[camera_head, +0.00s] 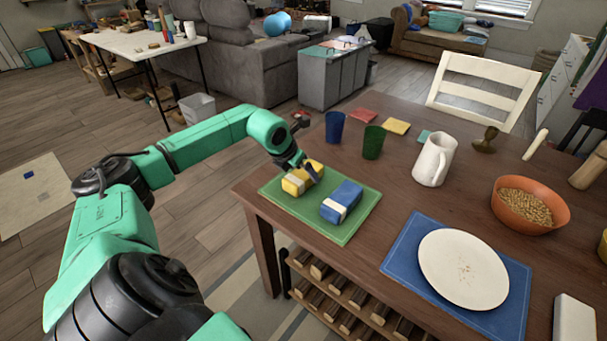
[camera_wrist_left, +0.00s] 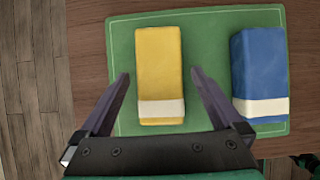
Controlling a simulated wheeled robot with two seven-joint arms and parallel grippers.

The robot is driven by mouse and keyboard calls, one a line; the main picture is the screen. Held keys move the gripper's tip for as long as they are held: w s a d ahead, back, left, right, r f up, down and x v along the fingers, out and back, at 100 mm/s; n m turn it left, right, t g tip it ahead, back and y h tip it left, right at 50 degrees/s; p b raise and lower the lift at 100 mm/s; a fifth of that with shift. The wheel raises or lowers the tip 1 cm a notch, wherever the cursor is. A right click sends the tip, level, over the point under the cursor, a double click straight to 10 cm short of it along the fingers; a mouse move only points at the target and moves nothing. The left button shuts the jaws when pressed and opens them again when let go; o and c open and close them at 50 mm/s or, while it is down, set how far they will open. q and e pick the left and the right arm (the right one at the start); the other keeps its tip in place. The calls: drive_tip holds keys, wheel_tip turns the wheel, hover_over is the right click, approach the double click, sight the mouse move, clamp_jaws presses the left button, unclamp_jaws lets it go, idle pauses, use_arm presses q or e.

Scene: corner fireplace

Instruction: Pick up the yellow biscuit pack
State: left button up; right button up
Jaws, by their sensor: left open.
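The yellow biscuit pack (camera_head: 298,182) lies on a green mat (camera_head: 329,232) at the near left corner of the wooden table. It has a white band at one end. My left gripper (camera_head: 299,166) is at the pack from above. In the left wrist view the yellow pack (camera_wrist_left: 159,70) lies between the two spread fingers of my left gripper (camera_wrist_left: 158,84), with green mat showing on each side of it. A blue pack (camera_head: 342,202) with a white band lies to the right on the same mat; it also shows in the wrist view (camera_wrist_left: 258,65). My right gripper is out of view.
A blue cup (camera_head: 334,127) and a green cup (camera_head: 373,142) stand just behind the mat. A white pitcher (camera_head: 432,161), an orange bowl (camera_head: 530,212) and a white plate (camera_head: 463,270) on a blue mat (camera_head: 402,246) stand further right.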

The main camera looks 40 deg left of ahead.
use_arm(q)
drive_tip(key=shift+x, duration=1.1)
drive_tip(key=shift+r, duration=0.1)
drive_tip(key=shift+b, duration=0.3)
drive_tip(key=c, duration=1.5)
drive_tip(key=shift+o, duration=0.2)
